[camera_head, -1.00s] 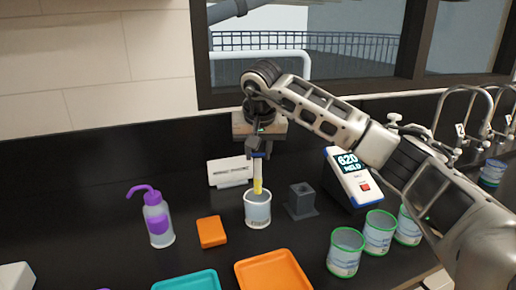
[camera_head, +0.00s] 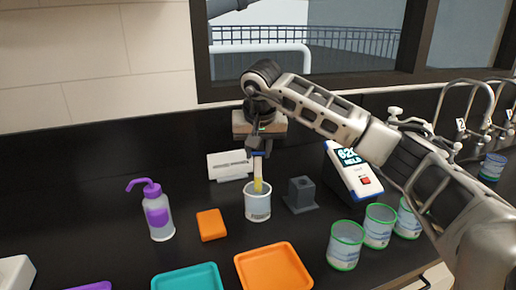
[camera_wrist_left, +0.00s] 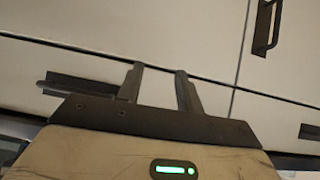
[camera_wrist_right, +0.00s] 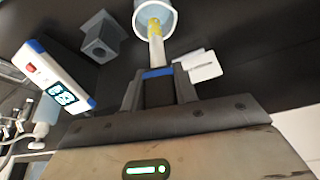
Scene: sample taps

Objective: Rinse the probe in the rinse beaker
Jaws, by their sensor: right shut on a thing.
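The rinse beaker (camera_head: 257,205) is a pale grey cup standing on the black counter in the middle of the head view. The probe (camera_head: 259,172) has a blue band at its top and a yellow lower part. It is upright, with its lower end inside the beaker's mouth; the tip is hidden by the wall. My right gripper (camera_head: 259,150) is shut on the probe above the beaker. The right wrist view also shows the probe (camera_wrist_right: 155,42) reaching into the beaker (camera_wrist_right: 153,15). My left gripper (camera_wrist_left: 160,78) shows only in the left wrist view, open and empty, before pale cabinet fronts.
A dark holder block (camera_head: 301,194) and a meter (camera_head: 352,174) stand right of the beaker. Several green-rimmed cups (camera_head: 345,245) are front right. An orange block (camera_head: 211,224), a purple wash bottle (camera_head: 156,212) and a white sign (camera_head: 229,166) are left. Orange (camera_head: 273,268) and teal (camera_head: 190,280) trays lie in front.

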